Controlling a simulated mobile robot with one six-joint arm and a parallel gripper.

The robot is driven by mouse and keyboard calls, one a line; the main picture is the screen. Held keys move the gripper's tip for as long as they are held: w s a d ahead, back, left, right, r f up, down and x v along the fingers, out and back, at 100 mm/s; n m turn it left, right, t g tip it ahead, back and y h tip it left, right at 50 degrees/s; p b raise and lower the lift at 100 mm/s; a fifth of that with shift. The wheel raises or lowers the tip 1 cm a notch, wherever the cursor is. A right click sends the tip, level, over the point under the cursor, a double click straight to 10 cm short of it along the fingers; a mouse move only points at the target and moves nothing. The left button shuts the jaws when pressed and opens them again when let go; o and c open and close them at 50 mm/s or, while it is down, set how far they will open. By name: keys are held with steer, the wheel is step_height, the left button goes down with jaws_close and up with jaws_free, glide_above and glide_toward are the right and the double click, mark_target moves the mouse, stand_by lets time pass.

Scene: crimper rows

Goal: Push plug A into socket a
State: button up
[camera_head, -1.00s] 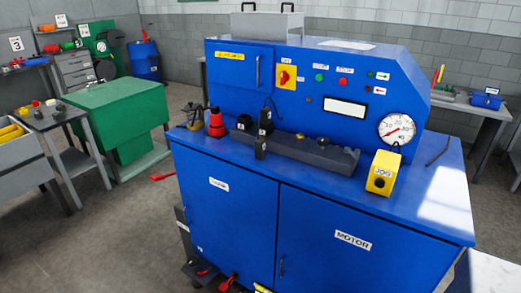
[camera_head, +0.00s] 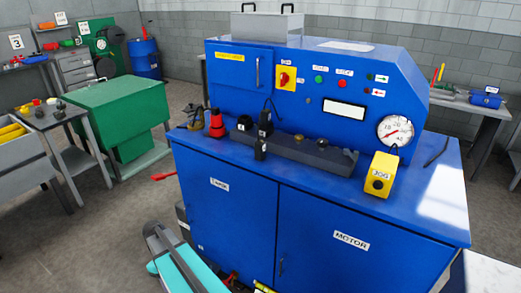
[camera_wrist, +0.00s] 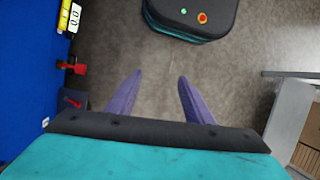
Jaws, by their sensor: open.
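My gripper (camera_wrist: 160,77) shows in the wrist view with two purple fingers apart and nothing between them; grey floor lies beyond. On the blue bench top in the head view, a small black upright part with a cable (camera_head: 265,120) stands behind a dark grey bar (camera_head: 312,151). Brass and grey fittings sit on the bar. No letters A or a can be read, so I cannot tell which part is the plug or the socket. None of these parts shows clearly in the wrist view.
The blue bench (camera_head: 225,215) has a red bottle-like part (camera_head: 216,124), a yellow JOG box (camera_head: 381,174) and a gauge (camera_head: 395,131). A green cabinet (camera_head: 120,105) stands left. Bare floor (camera_head: 95,240) lies left of the bench. In the wrist view, a red part (camera_wrist: 72,67) juts beside the blue side.

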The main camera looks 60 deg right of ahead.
steer(key=w+d+r+t+p, duration=0.1)
steer(key=w+d+r, duration=0.2)
steer(key=d+r, duration=0.45)
steer(key=w+d+r, duration=0.2)
steer(key=d+r, duration=0.5)
steer(key=r, duration=0.1)
step_height(320, 180, up, 40)
steer(key=m+t+h+p, duration=0.1)
steer(key=t+p, duration=0.2)
glide_above(260, 141)
steer(key=shift+s, duration=0.1)
steer(key=shift+f+b, duration=0.35)
steer(key=shift+f, duration=1.2)
steer(key=shift+f+p, duration=0.85)
steer(key=shift+f, duration=1.9)
